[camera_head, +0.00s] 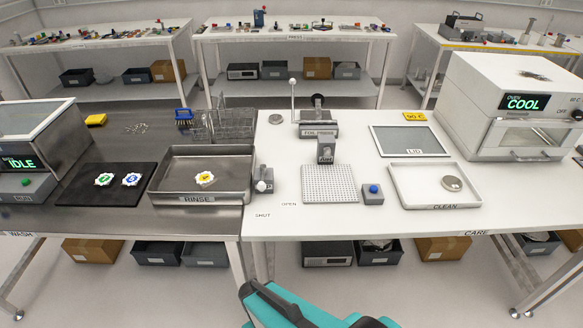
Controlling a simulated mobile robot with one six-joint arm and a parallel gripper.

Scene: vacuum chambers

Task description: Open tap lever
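The rinse basin (160,187) is a grey metal tray on the dark steel bench, with a white and yellow piece (205,179) in it. A small tap (265,177) sits at the basin's right side, by the seam between the dark bench and the white table. A pale lever end (261,186) shows at its front; the lever's exact angle is too small to tell. The word SHUT is printed in front of the tap, with OPEN to the right of it. My teal and black arm (300,308) enters at the bottom edge, well short of the tap. My gripper is out of sight.
A dark mat (104,187) with two white pieces lies left of the basin. A wire basket (224,124) stands behind it. The front strip by OPEN is clear.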

